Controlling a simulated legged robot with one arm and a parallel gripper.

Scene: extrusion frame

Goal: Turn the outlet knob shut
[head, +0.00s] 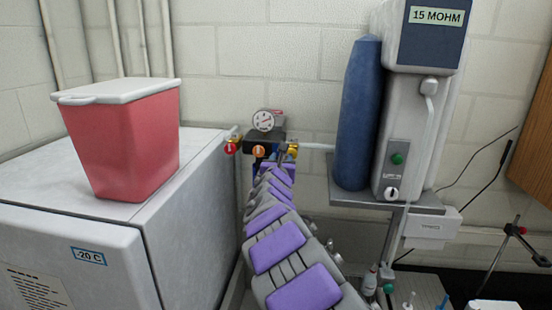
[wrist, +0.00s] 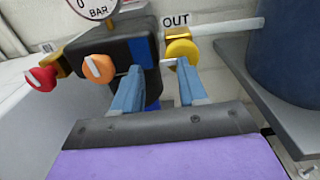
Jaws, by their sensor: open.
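The yellow outlet knob (wrist: 180,52) is on the right side of a black regulator body (wrist: 128,50), below an "OUT" label (wrist: 175,20). It also shows in the head view (head: 292,150), small and partly covered by my arm. My gripper (wrist: 162,85) is open and empty, with its two blue fingers apart and pointing at the regulator. In the wrist view the right finger appears just below the yellow knob, and the left finger overlaps the black body. I cannot tell whether either finger touches the knob.
An orange knob (wrist: 98,68) and a red knob (wrist: 40,78) are left of the outlet, below a gauge (head: 263,120). A freezer (head: 190,215) with a red bin (head: 125,145) stands left. A shelf (head: 350,196) with a blue cylinder (head: 360,115) is close on the right.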

